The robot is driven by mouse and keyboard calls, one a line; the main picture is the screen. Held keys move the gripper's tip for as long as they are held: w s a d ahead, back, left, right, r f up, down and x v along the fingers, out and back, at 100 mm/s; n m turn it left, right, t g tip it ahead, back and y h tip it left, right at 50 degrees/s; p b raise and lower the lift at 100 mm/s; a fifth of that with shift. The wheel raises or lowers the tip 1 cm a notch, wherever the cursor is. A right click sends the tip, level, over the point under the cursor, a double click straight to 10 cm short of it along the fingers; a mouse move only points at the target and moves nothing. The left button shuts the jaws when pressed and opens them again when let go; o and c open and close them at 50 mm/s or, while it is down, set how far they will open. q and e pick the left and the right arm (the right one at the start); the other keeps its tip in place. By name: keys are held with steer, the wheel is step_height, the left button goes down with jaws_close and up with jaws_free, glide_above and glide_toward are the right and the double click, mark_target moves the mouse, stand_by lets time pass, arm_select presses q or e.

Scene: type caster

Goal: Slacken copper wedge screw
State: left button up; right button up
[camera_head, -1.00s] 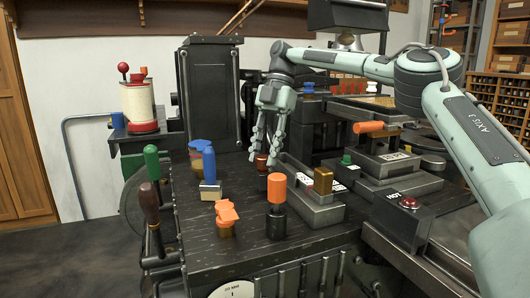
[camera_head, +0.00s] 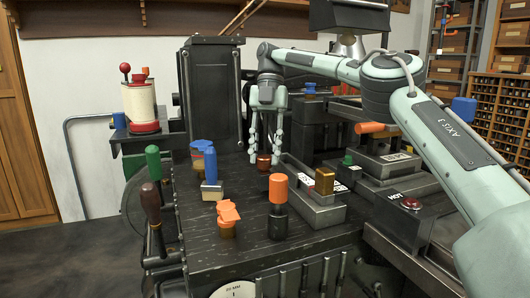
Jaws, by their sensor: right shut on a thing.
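The copper wedge screw (camera_head: 263,162) shows as a small round copper-coloured knob near the back of the dark bench top. It is beside the left end of a grey metal block. My right gripper (camera_head: 264,158) points straight down over it, with one finger on each side, shut on the screw. Its contact points are too small to make out clearly. My left gripper is not in view.
An orange-topped black handle (camera_head: 278,204), an orange-topped piece (camera_head: 228,217) and a blue-handled tool (camera_head: 210,168) stand on the bench (camera_head: 190,230). A brass block (camera_head: 323,181) sits on the grey metal block (camera_head: 310,212).

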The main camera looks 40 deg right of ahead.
steer(key=shift+f, duration=0.1)
steer(key=o, duration=1.2)
